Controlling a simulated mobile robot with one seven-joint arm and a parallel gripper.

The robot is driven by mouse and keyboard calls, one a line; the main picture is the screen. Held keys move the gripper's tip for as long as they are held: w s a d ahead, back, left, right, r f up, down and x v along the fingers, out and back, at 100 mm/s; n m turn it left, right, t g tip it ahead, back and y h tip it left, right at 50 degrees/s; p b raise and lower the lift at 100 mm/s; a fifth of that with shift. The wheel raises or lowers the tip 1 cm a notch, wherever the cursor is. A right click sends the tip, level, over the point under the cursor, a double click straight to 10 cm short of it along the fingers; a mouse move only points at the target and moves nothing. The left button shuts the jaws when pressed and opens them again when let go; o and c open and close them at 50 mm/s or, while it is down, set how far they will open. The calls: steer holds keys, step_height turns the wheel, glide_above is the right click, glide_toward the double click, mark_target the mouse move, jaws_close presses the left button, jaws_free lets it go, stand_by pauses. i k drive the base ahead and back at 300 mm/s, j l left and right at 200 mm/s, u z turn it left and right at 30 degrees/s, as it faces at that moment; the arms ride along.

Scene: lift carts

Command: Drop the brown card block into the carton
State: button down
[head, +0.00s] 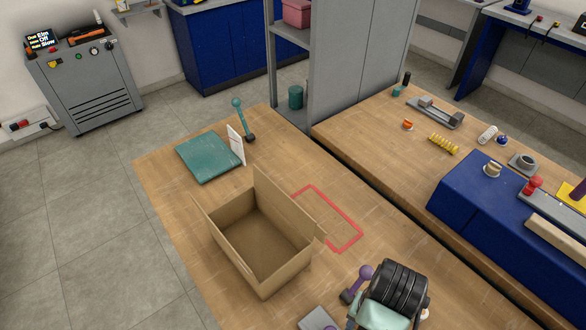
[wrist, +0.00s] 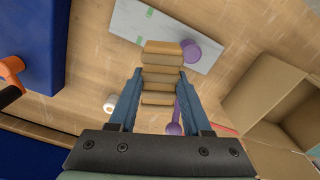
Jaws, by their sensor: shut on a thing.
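The open carton (head: 282,206) stands on the wooden bench in the head view, its flaps up and its inside looking empty. It also shows at the right edge of the wrist view (wrist: 262,92). My gripper (wrist: 160,78) is shut on the brown card block (wrist: 162,48), which shows as tan stepped layers between the blue fingers. The block is above the bench and to the side of the carton, not over its opening. In the head view my dark wrist at the bottom right hides the fingers and the block.
A red outline (head: 348,240) lies beside the carton. A teal folder (head: 208,157), a white upright card (head: 236,145) and a teal-knobbed stand (head: 241,118) are behind it. A purple-knobbed item (head: 362,273) stands near my wrist. A grey plate (wrist: 140,22) lies beneath the block.

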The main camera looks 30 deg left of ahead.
mark_target(266, 250)
steer(key=k+j+u, duration=0.1)
steer(key=u, duration=0.35)
steer(key=j+u, duration=0.25)
steer(key=u, duration=0.15)
